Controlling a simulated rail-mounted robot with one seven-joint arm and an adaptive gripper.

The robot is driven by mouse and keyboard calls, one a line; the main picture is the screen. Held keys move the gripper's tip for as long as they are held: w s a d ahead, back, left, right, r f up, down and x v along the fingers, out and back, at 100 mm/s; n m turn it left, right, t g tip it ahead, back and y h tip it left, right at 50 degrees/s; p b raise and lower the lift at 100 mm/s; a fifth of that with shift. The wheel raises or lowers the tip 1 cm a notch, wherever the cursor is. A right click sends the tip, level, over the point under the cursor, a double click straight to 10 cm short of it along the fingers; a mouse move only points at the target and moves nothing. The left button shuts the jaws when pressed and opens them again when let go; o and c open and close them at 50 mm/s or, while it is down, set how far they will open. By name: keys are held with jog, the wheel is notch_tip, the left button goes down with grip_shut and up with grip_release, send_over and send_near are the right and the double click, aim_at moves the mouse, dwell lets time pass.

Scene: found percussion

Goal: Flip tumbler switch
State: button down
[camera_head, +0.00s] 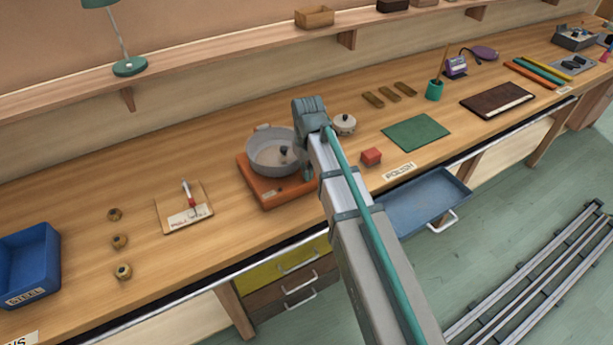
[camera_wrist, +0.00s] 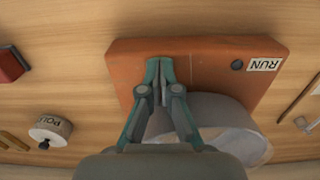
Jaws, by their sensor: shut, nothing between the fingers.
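The tumbler is an orange base (camera_head: 284,197) carrying a grey metal bowl (camera_head: 262,158) with a dark knob inside. In the wrist view the orange base (camera_wrist: 215,52) has a small dark round spot, perhaps the switch (camera_wrist: 237,65), beside an upside-down RUN label (camera_wrist: 264,64). I cannot tell which way it is set. My gripper (camera_wrist: 160,72) is shut and empty, with its fingertips over the base, left of that dark spot in the wrist view. Whether they touch the base is unclear. In the head view my arm hides the fingertips and the base's right side.
An open blue drawer (camera_head: 432,203) juts from the bench front. Bare wood surrounds the base.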

jog(key=shift+r+p, duration=2.55)
jog(key=shift+r, duration=0.9)
